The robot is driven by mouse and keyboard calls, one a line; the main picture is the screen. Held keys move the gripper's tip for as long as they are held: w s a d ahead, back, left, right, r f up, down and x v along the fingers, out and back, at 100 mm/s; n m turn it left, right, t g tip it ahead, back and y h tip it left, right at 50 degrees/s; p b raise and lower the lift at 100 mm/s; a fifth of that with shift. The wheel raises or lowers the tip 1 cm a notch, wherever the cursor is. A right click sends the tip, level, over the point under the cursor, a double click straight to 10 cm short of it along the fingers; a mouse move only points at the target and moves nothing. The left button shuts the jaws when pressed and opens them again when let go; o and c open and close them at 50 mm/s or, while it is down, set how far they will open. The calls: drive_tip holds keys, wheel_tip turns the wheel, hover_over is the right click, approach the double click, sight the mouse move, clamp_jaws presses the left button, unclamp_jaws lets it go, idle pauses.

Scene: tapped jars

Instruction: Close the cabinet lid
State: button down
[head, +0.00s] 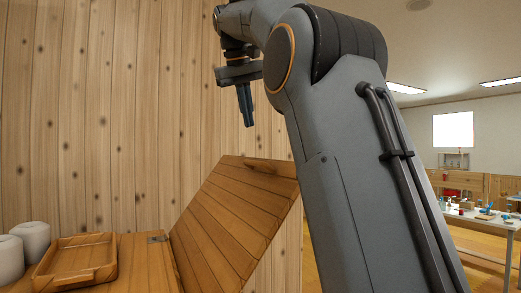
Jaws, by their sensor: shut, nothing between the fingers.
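The cabinet lid (232,222) is a slatted wooden panel in the lower middle of the head view. It stands tilted open, leaning up to the right from a hinge (158,239) on the wooden cabinet top (142,262). My gripper (246,120) points down above the lid's raised upper edge, apart from it in the picture. Its fingers are shut with nothing between them. My arm hides part of what lies to the right of the lid. The cabinet's opening is not visible.
A wooden tray (110,268) lies on the cabinet top at left. Two white cylinders (33,238) stand beside it. A knotty plank wall (110,120) rises behind. A table (480,222) with small items stands far off at right.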

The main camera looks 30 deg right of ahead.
drive_tip(key=p, duration=0.2)
approach(264, 160)
drive_tip(key=f, duration=0.1)
drive_tip(key=w+f, duration=0.1)
drive_tip(key=a+f, duration=0.1)
drive_tip(key=shift+w+a, duration=0.15)
drive_tip(key=shift+w, duration=0.15)
drive_tip(key=shift+d+f+p, duration=0.3)
drive_tip(key=shift+d+f, duration=0.35)
drive_tip(key=shift+d, duration=0.35)
drive_tip(key=shift+d+f, duration=0.4)
drive_tip(key=shift+f, duration=0.1)
